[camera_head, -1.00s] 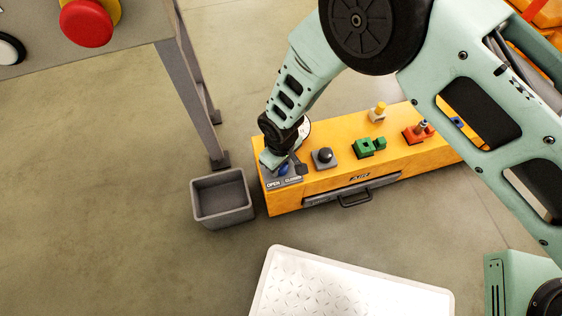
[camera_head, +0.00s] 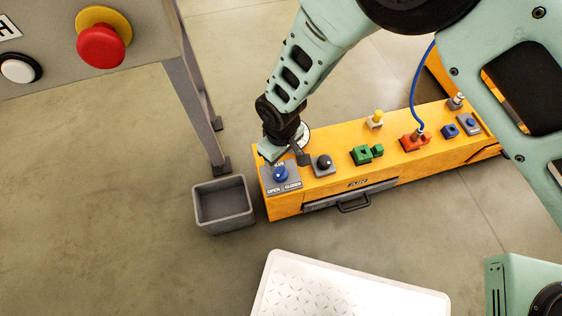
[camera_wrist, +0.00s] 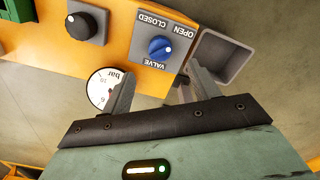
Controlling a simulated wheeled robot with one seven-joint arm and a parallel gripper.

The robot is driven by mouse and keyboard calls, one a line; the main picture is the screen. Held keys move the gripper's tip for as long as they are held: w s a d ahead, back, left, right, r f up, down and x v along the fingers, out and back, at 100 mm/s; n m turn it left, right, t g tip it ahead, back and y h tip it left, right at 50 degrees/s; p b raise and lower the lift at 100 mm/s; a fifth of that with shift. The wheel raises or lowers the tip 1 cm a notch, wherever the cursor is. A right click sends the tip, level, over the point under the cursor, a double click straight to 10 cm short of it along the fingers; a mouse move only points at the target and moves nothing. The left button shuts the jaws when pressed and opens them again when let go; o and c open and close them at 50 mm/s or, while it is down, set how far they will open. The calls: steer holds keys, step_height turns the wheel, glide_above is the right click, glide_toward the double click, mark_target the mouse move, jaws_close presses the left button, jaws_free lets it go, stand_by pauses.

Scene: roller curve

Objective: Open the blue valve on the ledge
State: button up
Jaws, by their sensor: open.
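The blue valve (camera_head: 280,173) is a round knob on a grey plate marked OPEN and CLOSED, at the left end of the yellow ledge (camera_head: 330,190). In the wrist view the blue valve (camera_wrist: 159,48) appears upside down with its label, and carries a small white mark; I cannot tell for sure which word the mark faces. My gripper (camera_head: 284,152) is just behind the valve in the head view. In the wrist view my gripper (camera_wrist: 161,76) is open, its fingers spread on either side below the knob, with nothing between them. The knob looks clear of both fingers.
A black knob (camera_head: 323,162) sits right of the valve, then green (camera_head: 366,154) and red (camera_head: 413,140) fittings. A gauge (camera_wrist: 102,88) is close by one finger. A grey bin (camera_head: 223,204) stands left of the ledge. A table leg (camera_head: 195,110) rises behind the bin.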

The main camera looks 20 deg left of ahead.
step_height(320, 180, up, 9)
steer(key=p, duration=0.1)
steer(key=shift+p, duration=0.4)
